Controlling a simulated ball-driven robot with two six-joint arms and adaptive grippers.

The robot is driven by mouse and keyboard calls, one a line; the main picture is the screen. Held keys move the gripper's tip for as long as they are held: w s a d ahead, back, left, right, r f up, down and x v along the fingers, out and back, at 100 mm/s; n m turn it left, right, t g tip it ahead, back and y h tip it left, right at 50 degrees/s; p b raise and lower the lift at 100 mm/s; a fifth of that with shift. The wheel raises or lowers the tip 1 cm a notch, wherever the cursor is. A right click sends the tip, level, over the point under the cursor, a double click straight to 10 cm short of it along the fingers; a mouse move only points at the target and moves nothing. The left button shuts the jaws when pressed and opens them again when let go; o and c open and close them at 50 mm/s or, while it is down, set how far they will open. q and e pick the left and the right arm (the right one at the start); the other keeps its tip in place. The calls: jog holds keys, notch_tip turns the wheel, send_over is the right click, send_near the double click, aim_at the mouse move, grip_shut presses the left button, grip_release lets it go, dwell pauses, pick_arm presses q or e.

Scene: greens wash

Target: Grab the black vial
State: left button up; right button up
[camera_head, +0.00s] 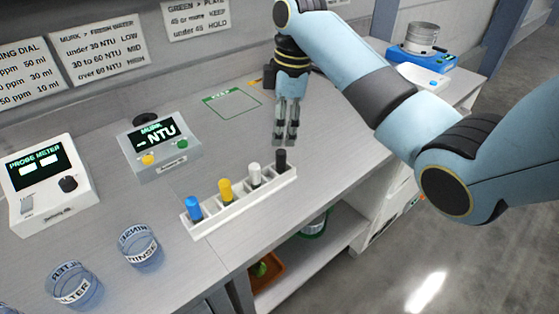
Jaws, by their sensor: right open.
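The black vial (281,158) stands upright in the far right slot of a white rack (240,204) on the grey bench. The same rack holds a white vial (255,174), a yellow vial (225,190) and a blue vial (193,208), in a row to its left. My right gripper (285,138) points down just behind and above the black vial, with its fingers apart and nothing between them. It appears not to touch the vial, though the exact gap is hard to tell. My left gripper is not in view.
A turbidity meter (163,158) and a probe meter (50,190) stand at the left. Two labelled beakers, rinse (141,247) and filter (74,286), stand at the front left. A green-outlined square (232,103) marks the bench behind the rack. A blue scale (421,58) is at the back right.

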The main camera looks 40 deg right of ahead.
aim_at(281, 152)
notch_tip(281, 152, down, 2)
jog(key=shift+w+a+f, duration=0.1)
jog(key=shift+a, duration=0.05)
jog(key=f, duration=0.3)
jog(key=f+p, duration=0.1)
jog(key=shift+d+f, duration=0.15)
jog(key=shift+d, duration=0.1)
jog(key=shift+w+f, duration=0.1)
jog(key=shift+f, duration=0.45)
jog(key=shift+a, duration=0.1)
grip_shut()
jog(key=shift+r, duration=0.1)
